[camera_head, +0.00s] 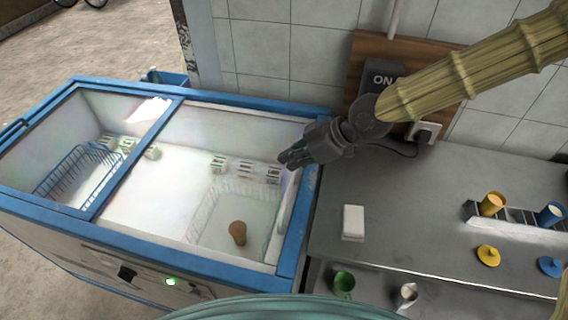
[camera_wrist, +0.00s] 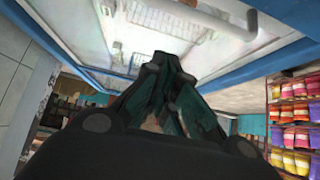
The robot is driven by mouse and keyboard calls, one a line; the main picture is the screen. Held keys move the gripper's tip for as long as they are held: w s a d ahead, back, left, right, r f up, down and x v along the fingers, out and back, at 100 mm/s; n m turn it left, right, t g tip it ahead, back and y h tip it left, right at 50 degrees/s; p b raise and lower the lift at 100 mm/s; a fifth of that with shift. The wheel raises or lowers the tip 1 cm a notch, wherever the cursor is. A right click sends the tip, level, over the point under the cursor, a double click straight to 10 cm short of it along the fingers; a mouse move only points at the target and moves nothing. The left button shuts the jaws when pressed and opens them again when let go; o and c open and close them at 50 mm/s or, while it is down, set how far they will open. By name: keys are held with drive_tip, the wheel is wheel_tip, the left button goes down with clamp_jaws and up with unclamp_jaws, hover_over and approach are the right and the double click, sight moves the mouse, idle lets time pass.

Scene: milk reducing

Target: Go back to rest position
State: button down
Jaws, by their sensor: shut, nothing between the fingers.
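My gripper (camera_head: 284,159) is over the right rim of the blue chest freezer (camera_head: 311,185) in the head view. Its fingers point left. The fingers are shut and hold nothing; they also show shut in the wrist view (camera_wrist: 163,60). My arm, in a ribbed tan cover, reaches in from the upper right. The freezer's interior shows through the top, with a brown cup-shaped thing (camera_head: 237,232) in or above a wire basket at the front right.
A grey counter (camera_head: 440,215) adjoins the freezer on the right. A wall panel with a switch box (camera_head: 379,75) stands behind my gripper.

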drive_tip(key=shift+v, duration=1.05)
drive_tip(key=shift+r, duration=0.1)
